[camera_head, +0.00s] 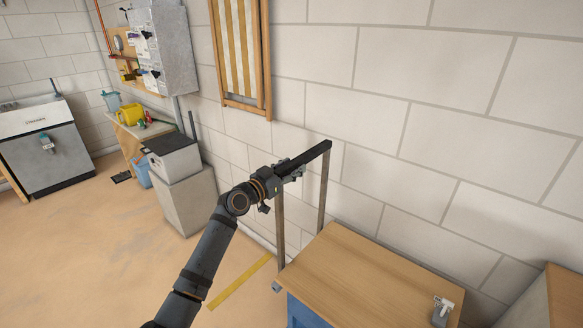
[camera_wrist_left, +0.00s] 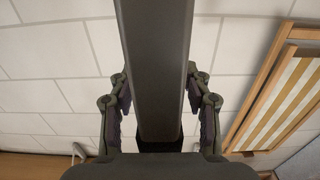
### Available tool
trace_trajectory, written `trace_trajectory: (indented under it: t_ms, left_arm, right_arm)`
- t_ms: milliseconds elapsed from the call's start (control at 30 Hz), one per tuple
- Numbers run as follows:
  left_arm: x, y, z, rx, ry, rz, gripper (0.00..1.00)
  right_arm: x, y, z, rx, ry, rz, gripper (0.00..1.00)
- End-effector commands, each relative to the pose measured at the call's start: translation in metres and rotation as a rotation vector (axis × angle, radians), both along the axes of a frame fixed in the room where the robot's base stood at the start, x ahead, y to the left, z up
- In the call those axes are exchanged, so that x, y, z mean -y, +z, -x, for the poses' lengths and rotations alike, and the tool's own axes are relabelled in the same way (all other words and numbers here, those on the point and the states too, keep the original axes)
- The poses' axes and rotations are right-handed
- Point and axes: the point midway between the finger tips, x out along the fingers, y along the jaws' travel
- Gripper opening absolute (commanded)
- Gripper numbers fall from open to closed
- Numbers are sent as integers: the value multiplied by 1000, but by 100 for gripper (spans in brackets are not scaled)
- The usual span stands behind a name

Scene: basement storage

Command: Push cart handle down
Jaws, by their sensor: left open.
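The cart (camera_head: 370,268) has a light wooden top and a blue body, and stands against the block wall. Its handle (camera_head: 318,153) is a dark bar on two upright metal posts, raised above the cart's left end. My left gripper (camera_head: 292,170) is at the near part of the bar. In the left wrist view the bar (camera_wrist_left: 155,50) runs between the two spread fingers of the gripper (camera_wrist_left: 156,78), with a gap on each side. The near end of the bar is hidden behind the gripper. My right gripper is not in view.
A small grey and white item (camera_head: 443,308) lies on the cart top's near right corner. A wooden box (camera_head: 565,295) stands at the right. A folded striped chair (camera_head: 241,55) hangs on the wall. A grey cabinet (camera_head: 188,198) stands left of the cart.

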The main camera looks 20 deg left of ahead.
Motion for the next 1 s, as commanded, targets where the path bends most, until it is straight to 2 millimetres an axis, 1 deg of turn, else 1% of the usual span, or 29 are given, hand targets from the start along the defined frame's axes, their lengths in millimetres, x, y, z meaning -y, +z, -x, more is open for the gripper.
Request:
trace_trajectory:
  t_ms: [267, 367, 633, 900, 1000]
  left_arm:
    - [1, 0, -2, 0, 0, -1, 49]
    - [1, 0, -2, 0, 0, -1, 37]
    - [1, 0, -2, 0, 0, -1, 0]
    - [1, 0, -2, 0, 0, 0, 0]
    - [1, -5, -2, 0, 0, 0, 0]
  right_arm:
    - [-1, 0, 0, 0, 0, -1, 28]
    - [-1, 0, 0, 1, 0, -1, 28]
    - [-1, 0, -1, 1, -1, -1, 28]
    - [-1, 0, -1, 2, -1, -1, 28]
    - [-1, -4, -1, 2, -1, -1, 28]
